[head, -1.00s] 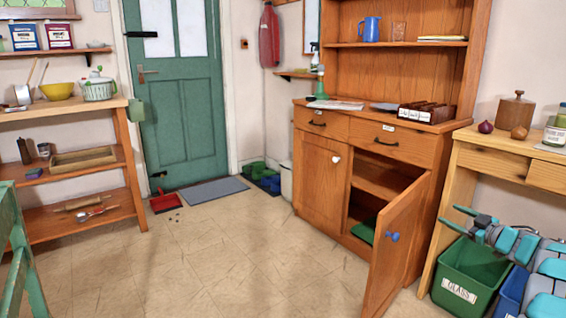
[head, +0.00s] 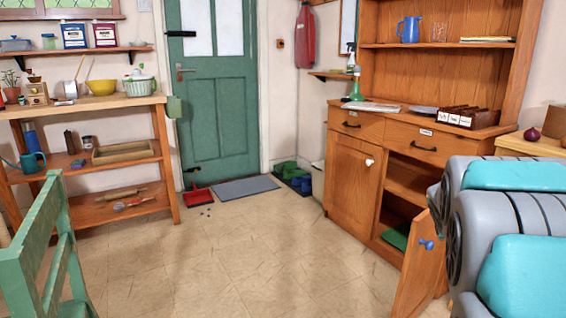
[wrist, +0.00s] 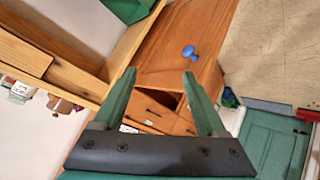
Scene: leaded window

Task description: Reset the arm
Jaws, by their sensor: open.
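My arm shows large at the right of the head view, grey with teal panels, in front of the dresser's open door. The gripper itself is not visible in the head view. In the wrist view my gripper (wrist: 160,100) has its two green fingers apart, with nothing between them. Past the fingertips in that view are the wooden dresser (wrist: 168,45) and a blue door knob (wrist: 188,52), with clear space around the fingers.
The wooden dresser (head: 353,170) has its lower right door (head: 413,285) standing open. A green chair (head: 42,250) is at the left front. A shelf unit (head: 165,190) stands by the left wall. A red dustpan (head: 197,197) lies near the grey mat (head: 245,187). The middle floor is clear.

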